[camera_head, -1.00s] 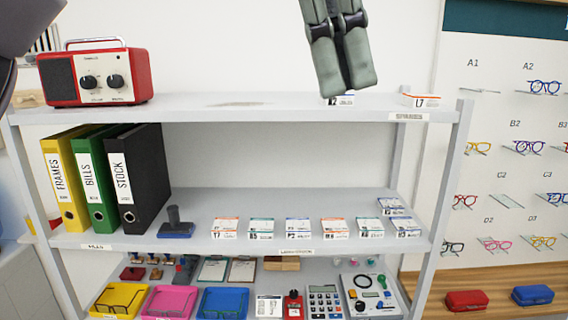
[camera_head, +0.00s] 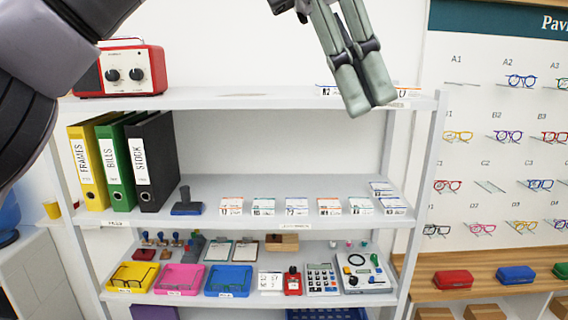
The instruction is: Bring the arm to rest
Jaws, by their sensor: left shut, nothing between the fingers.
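My left gripper (camera_head: 372,106) hangs down from the top of the head view, in front of the right part of the shelf unit's top board. Its two grey-green fingers are together with nothing between them. It partly covers the small white boxes at the right end of the top board. A dark arm link of mine fills the upper left corner and covers part of the red radio. My right gripper does not show.
The shelf unit (camera_head: 250,104) holds a red radio (camera_head: 155,72), yellow (camera_head: 92,170), green (camera_head: 116,168) and black (camera_head: 155,165) binders, a stamp (camera_head: 186,204), small boxes and coloured trays. A glasses board (camera_head: 500,110) hangs at right, above spectacle cases (camera_head: 454,279). The top board's middle is clear.

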